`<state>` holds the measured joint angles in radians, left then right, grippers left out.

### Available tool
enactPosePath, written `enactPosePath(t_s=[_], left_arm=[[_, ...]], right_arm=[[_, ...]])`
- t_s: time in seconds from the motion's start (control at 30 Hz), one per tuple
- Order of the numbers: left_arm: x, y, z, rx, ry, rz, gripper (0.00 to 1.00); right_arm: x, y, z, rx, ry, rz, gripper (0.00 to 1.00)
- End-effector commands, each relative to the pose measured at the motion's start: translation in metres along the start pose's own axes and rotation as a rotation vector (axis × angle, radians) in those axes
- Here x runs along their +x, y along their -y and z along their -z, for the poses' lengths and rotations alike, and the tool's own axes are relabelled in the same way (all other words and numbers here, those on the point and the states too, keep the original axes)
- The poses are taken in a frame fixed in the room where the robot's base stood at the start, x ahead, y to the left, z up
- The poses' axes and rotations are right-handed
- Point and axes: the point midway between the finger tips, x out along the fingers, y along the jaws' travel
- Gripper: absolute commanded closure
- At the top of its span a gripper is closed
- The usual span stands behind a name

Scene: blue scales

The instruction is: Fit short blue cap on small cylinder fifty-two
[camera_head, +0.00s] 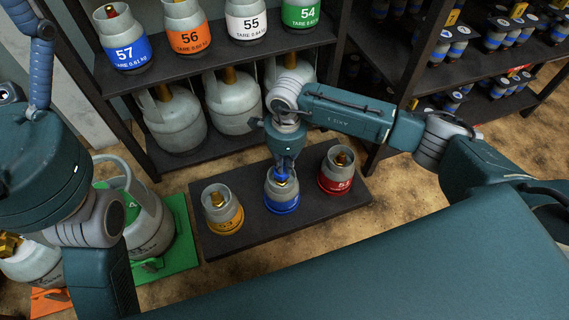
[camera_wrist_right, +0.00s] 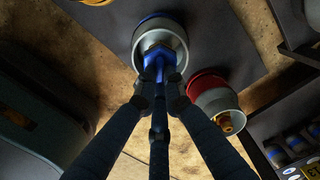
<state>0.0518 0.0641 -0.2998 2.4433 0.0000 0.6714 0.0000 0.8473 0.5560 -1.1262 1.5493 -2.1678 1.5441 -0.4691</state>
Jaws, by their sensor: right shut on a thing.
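A small grey cylinder with a blue band (camera_head: 282,203) stands upright in the middle of a low dark platform; its number cannot be read. My right gripper (camera_head: 282,170) points down over its top. In the right wrist view, the gripper (camera_wrist_right: 158,88) is shut on the short blue cap (camera_wrist_right: 160,57), which is at the cylinder's collar opening (camera_wrist_right: 172,38). The cap also shows in the head view, above a brassy valve part (camera_head: 281,178). Whether the cap is seated on the valve cannot be told. My left arm shows at the left, but its gripper is outside the view.
An orange-banded cylinder (camera_head: 223,211) stands left of the blue-banded one, and a red-banded cylinder (camera_head: 338,171) close on the right. The dark platform (camera_head: 255,238) has bare room in front. Shelves with numbered cylinders (camera_head: 185,40) rise behind. A larger cylinder stands on a green mat (camera_head: 178,238).

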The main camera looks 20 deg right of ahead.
Motion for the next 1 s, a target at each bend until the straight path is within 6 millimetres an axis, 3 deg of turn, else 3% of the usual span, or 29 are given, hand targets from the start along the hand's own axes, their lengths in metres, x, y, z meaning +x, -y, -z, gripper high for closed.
enactPosePath(t_s=[0.6, 0.63, 0.73, 1.0], left_arm=[[0.004, -0.001, 0.002, 0.004, -0.028, -0.006, 0.00], [0.006, -0.001, 0.002, 0.004, -0.029, -0.007, 0.00], [0.006, -0.001, 0.001, 0.004, -0.028, -0.008, 0.00], [0.006, -0.002, 0.002, 0.004, -0.030, -0.010, 0.00]], right_arm=[[0.016, 0.000, 0.000, 0.000, 0.000, 0.000, 1.00], [0.015, 0.000, 0.000, 0.000, 0.000, 0.000, 0.88], [0.015, 0.000, 0.000, 0.000, 0.000, 0.000, 0.70], [0.015, 0.000, 0.001, 0.000, -0.001, 0.000, 0.70]])
